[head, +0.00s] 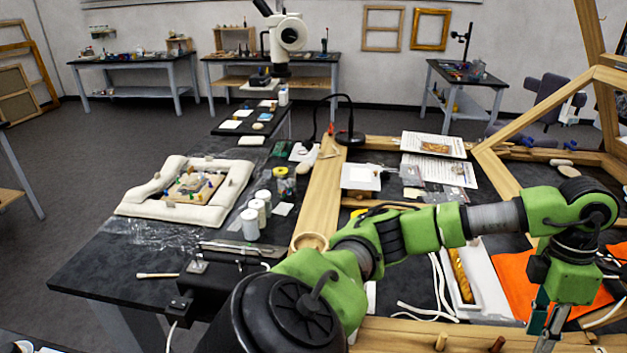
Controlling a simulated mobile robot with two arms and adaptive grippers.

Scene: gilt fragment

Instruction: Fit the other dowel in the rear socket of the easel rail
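A wooden rail (400,333) runs along the bottom edge of the head view. A pale peg (440,342) and a dark reddish-brown peg (497,344) stick up at it, both cut by the bottom edge. I cannot tell which is a dowel or whether either sits in a socket. No rear socket can be made out. My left arm, green, reaches across from the bottom middle, and its gripper (550,338) points down at the lower right, right of the brown peg. Its fingertips run out of the picture, so its opening and any grasp are hidden. My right gripper is not in view.
A long wooden beam (322,190) lies on the dark table, with a tilted wooden frame (497,172) at right. A white tray (477,298) holds a gilt strip (461,272), beside orange cloth (520,268). White jars (250,226) and a padded cushion (150,205) stand left.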

